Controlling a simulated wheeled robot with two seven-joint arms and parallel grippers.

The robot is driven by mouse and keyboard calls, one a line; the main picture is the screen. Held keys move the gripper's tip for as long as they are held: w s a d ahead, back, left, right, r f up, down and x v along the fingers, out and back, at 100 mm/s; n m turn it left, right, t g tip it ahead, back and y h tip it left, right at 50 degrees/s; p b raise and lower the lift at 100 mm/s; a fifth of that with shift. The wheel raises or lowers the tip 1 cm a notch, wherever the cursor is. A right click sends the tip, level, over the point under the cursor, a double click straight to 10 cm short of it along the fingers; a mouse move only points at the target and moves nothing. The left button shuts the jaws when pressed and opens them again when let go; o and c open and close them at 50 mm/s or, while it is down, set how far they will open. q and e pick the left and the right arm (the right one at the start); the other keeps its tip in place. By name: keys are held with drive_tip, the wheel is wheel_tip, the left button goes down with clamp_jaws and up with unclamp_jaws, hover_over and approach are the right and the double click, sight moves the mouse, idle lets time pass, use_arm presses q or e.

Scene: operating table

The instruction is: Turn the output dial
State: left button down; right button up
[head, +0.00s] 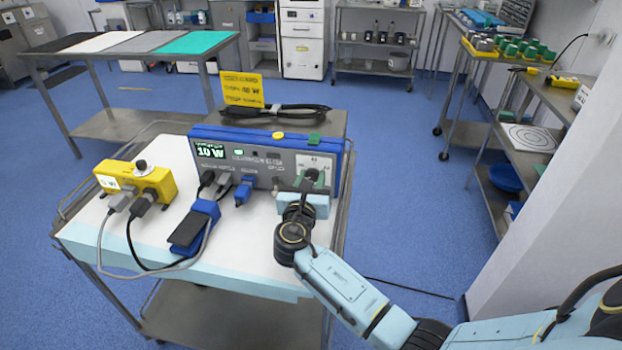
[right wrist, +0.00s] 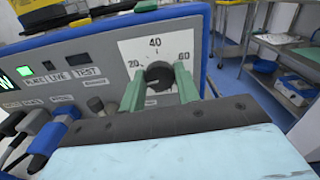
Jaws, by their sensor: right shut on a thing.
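The output dial (right wrist: 160,74) is a dark round knob on a white scale plate marked 20, 40 and 60, at the right end of the grey front panel of a blue-cased unit (head: 262,164). My right gripper (right wrist: 158,88) is shut on the dial, one green finger on each side of it. In the head view my right gripper (head: 312,184) covers part of the dial. The unit's green display (head: 208,150) reads 10 W. The dial's pointer mark is hard to make out. My left gripper is not in view.
The unit stands on a white-topped cart (head: 245,245). A yellow box (head: 135,180) with cables and a blue-and-black pedal (head: 193,226) are to its left. Behind it are a yellow card (head: 243,88) and a coiled black cable (head: 275,111). Shelves (head: 520,135) stand at the right.

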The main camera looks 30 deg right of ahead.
drive_tip(key=shift+m, duration=1.5)
drive_tip(key=shift+f+m+b, duration=0.1)
drive_tip(key=shift+m+b, duration=0.4)
drive_tip(key=shift+m, duration=0.4)
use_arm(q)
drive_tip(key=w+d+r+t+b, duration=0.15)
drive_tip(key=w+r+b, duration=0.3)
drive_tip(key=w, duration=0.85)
use_arm(e)
drive_tip(key=m, duration=0.8)
drive_tip(key=m+b, duration=0.1)
drive_tip(key=m, duration=0.1)
drive_tip(key=shift+f+m, duration=0.1)
drive_tip(key=shift+m, duration=0.3)
drive_tip(key=m+b, duration=0.2)
drive_tip(key=m, duration=0.1)
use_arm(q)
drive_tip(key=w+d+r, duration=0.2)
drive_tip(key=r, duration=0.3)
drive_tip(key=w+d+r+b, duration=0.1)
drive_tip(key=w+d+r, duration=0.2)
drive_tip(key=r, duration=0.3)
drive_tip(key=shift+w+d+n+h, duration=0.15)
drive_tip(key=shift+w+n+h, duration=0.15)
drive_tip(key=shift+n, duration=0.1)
use_arm(e)
drive_tip(key=shift+m, duration=0.8)
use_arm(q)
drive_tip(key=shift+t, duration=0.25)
